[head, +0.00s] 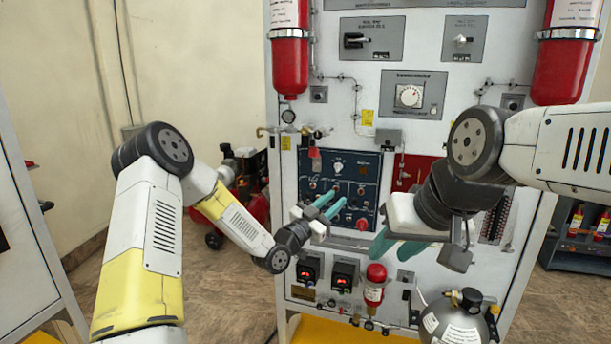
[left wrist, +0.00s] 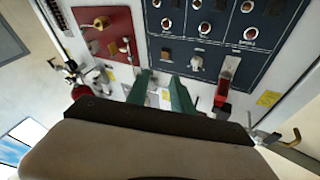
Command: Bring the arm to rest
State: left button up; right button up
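My left gripper (head: 329,206) reaches from the left to in front of the trainer's dark blue control panel (head: 318,163). Its two teal fingers are apart with nothing between them. The left wrist view also shows these fingers (left wrist: 161,95), apart, with the panel (left wrist: 225,35) beyond. I cannot tell whether they touch the trainer. My right gripper (head: 402,246) hangs in front of the trainer at centre right, below the red plate (head: 407,172). Its teal fingers look apart and empty.
The white trainer cabinet (head: 345,95) carries red cylinders (head: 290,65) (head: 568,65), knobs and fittings. A red extinguisher (head: 375,285) and a grey tank (head: 455,322) are low in front. A red compressor (head: 250,200) stands behind my left arm. Floor (head: 225,290) shows at left.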

pick_arm(q)
jog(key=s+a+r+n+g+y, duration=0.2)
jog(key=s+a+r+y, duration=0.3)
jog(key=a, duration=0.3)
jog(key=s+a+r+n+g+y, duration=0.3)
jog(key=s+a+y, duration=0.3)
jog(key=a+y, duration=0.15)
jog(key=s+a+n+g, duration=0.2)
jog(key=s+a+n, duration=0.1)
jog(key=s, duration=0.9)
jog(key=s+a+n+g, duration=0.2)
jog(key=s+a+n, duration=0.1)
jog(key=s, duration=0.9)
jog(key=shift+s+a+r, duration=0.2)
jog(key=shift+a+r, duration=0.1)
